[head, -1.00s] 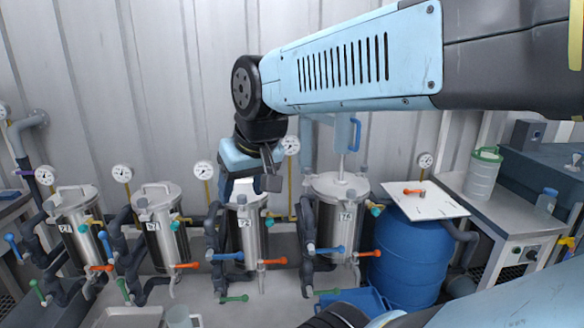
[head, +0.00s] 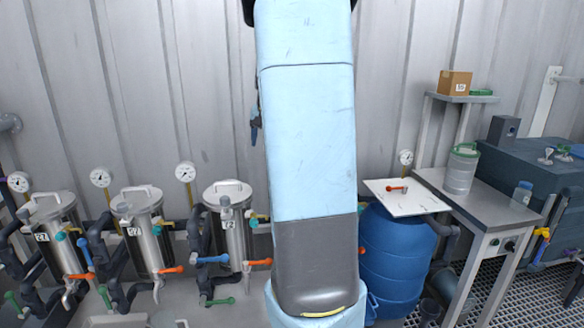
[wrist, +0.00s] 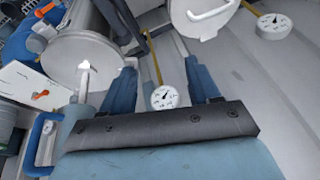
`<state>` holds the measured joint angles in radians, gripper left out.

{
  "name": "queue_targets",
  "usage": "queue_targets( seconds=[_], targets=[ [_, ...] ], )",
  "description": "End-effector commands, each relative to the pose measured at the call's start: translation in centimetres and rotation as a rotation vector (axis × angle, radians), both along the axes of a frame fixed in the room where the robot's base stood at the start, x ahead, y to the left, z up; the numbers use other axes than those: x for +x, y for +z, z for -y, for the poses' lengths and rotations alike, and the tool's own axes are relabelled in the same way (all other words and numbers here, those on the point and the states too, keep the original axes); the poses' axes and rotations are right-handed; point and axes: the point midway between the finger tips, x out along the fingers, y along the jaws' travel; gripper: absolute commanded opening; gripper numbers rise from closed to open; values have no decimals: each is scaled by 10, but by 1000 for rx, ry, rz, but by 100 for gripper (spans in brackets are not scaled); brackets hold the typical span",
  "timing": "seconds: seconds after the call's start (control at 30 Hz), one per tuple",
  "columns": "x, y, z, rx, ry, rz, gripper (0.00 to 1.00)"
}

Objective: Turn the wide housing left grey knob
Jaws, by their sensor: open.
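The wide housing, a steel vessel with a broad round lid, shows in the wrist view (wrist: 100,52) at upper left, with a rod standing on its lid. In the head view it is hidden behind my arm. I cannot make out its left grey knob in either view. My gripper (wrist: 162,85) is open and empty, its two blue fingers spread apart. A white pressure gauge (wrist: 163,97) shows in the gap between the fingers, beyond them. The lid is to the left of the left finger.
Several narrower steel vessels (head: 235,235) with coloured valve handles stand along the wall at left. A blue barrel (head: 397,255) carries a white board (head: 407,203) with an orange-handled part. A metal bench (head: 480,200) stands at right. A blue handle (wrist: 40,145) is near my wrist.

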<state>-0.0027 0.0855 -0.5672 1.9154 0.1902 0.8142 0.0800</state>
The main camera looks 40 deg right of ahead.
Motion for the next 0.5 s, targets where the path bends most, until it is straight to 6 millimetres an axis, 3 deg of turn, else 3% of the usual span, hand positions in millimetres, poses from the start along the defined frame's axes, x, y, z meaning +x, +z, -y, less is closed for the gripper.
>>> queue_targets(
  seconds=[0.03,0.2,0.33,0.5],
  targets=[
    [10,-7,18,-15,-33,-13,61],
    [32,-23,73,-70,-132,-41,61],
    [44,-32,104,-111,-185,-56,61],
    [52,-37,126,-146,-221,-66,61]
  ],
)
